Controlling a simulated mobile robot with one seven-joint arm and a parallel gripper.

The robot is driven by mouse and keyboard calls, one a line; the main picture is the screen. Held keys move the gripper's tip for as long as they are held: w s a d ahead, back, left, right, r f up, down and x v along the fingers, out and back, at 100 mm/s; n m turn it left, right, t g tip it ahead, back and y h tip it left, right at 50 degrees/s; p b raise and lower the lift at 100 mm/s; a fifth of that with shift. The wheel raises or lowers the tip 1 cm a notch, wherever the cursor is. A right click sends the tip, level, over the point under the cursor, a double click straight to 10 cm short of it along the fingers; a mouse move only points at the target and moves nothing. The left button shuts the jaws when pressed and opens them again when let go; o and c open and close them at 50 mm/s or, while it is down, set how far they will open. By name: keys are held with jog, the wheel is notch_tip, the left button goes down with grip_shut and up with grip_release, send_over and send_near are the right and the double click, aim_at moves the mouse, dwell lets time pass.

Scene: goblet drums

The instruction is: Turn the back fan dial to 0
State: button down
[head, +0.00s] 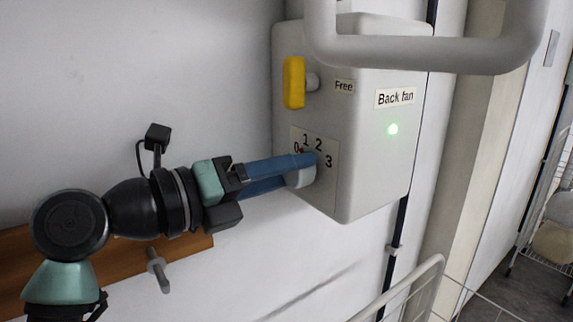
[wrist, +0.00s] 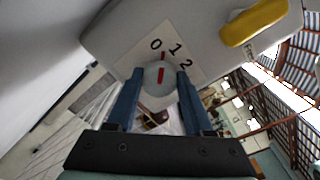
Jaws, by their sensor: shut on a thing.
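The back fan control box (head: 370,120) is a grey wall box labelled "Back fan", with a lit green lamp. Its dial (head: 303,178) is a pale round knob low on the front, on a plate numbered 0 to 3. In the wrist view the dial (wrist: 152,80) carries a red line that points up between 0 and 1. My gripper (head: 299,169) has its two blue fingers shut on the dial, one on each side. In the wrist view my gripper (wrist: 160,78) shows both fingers at the knob's edges. The fingers partly hide the dial in the head view.
A yellow handle (head: 294,83) sticks out of the box above the dial, beside a "Free" label. A thick grey rail (head: 430,52) crosses in front of the box's top. A wooden strip with a peg (head: 158,270) is on the wall below my arm.

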jog(key=shift+a+r+n+p, duration=0.1)
jog(key=shift+n+p, duration=0.35)
jog(key=shift+n, duration=1.05)
jog(key=shift+c, duration=1.5)
grip_release()
jog(key=b+v, duration=0.5)
jog(key=v, duration=0.8)
jog(key=shift+b, duration=0.3)
jog(key=shift+w, duration=0.1)
